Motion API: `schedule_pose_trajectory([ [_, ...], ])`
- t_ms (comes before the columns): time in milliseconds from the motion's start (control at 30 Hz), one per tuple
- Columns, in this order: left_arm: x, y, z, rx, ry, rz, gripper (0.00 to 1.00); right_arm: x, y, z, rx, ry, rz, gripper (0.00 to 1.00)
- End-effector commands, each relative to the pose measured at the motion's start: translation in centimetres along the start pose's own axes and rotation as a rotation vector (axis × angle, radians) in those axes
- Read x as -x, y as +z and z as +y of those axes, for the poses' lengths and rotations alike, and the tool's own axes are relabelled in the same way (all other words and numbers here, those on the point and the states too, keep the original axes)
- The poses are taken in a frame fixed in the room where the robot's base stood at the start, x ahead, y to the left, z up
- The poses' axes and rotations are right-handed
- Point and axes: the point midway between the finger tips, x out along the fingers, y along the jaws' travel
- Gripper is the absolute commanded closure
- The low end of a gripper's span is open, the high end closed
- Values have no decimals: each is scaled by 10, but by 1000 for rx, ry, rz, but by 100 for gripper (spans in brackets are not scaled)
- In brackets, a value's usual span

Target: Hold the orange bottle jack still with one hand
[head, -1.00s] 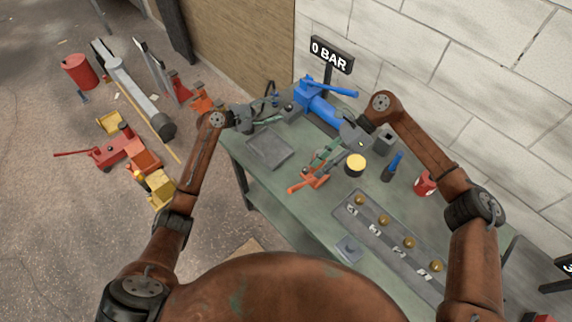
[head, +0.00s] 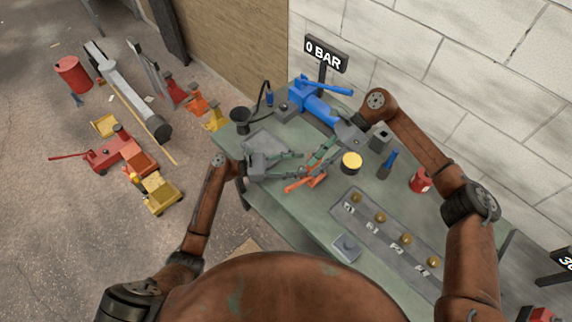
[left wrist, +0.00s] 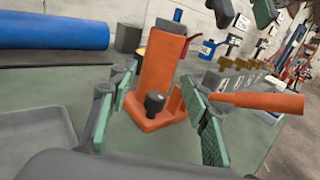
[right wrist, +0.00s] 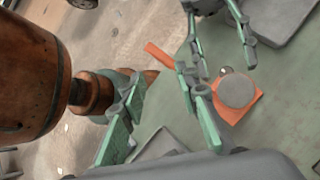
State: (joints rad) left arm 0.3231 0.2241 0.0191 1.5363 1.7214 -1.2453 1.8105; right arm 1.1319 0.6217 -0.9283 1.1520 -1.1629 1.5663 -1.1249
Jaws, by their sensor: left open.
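The orange bottle jack (head: 313,181) stands upright on the green bench, partly hidden by my grippers in the head view. The left wrist view shows its tall orange body (left wrist: 160,75), square base, dark knob and orange handle (left wrist: 258,102). My left gripper (head: 300,163) is open, its green-padded fingers apart on either side of the jack in the left wrist view; contact is not visible. My right gripper (head: 325,150) is beside and above the jack. In the right wrist view its fingers (right wrist: 162,125) are apart and empty, with the jack's round grey top (right wrist: 236,91) to their right.
A blue pump (head: 312,102) stands by the "0 BAR" sign (head: 326,54) at the back. A yellow-topped tin (head: 351,161), a blue-topped bottle (head: 388,163) and a red can (head: 420,180) stand to the right.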

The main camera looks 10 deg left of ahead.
Motion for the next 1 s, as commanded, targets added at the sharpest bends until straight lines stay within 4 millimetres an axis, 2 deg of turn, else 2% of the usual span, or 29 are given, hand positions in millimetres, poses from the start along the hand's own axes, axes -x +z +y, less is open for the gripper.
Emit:
schedule_pose_trajectory([
  [33,-11,1,0,0,-2,-3,56,0,0,0,0,0,0,71],
  [200,-40,0,0,0,-1,-1,56,0,0,0,0,0,0,71],
  [400,-60,0,0,0,0,0,56,0,0,0,0,0,0,71],
  [800,-67,0,0,-1,1,1,56,0,0,0,0,0,0,71],
  [1000,-67,0,0,0,0,1,70,0,0,0,0,0,0,71],
])
